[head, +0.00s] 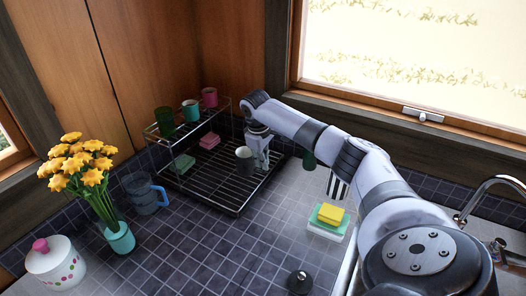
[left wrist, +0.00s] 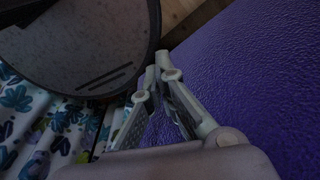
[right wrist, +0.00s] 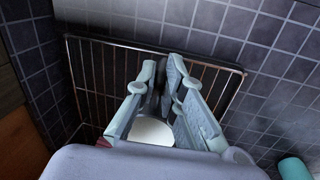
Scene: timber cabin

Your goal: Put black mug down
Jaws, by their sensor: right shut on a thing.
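The black mug (head: 244,159) is dark outside with a pale inside, and it is upright at the dish rack (head: 228,205) in the head view. My right gripper (head: 263,158) is at its right side. In the right wrist view, the right gripper (right wrist: 163,72) is shut on the mug's dark handle, with the mug's pale inside (right wrist: 152,132) showing below the fingers. The rack's wires (right wrist: 95,75) lie beyond. I cannot tell whether the mug's base touches them. My left gripper (left wrist: 158,68) shows only in the left wrist view, empty, with its fingertips together.
A green cup (head: 164,121), a grey-green cup (head: 190,110) and a pink cup (head: 209,97) stand on the rack's upper shelf. A blue-handled jug (head: 144,194), a flower vase (head: 120,240) and sponges (head: 330,214) are nearby.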

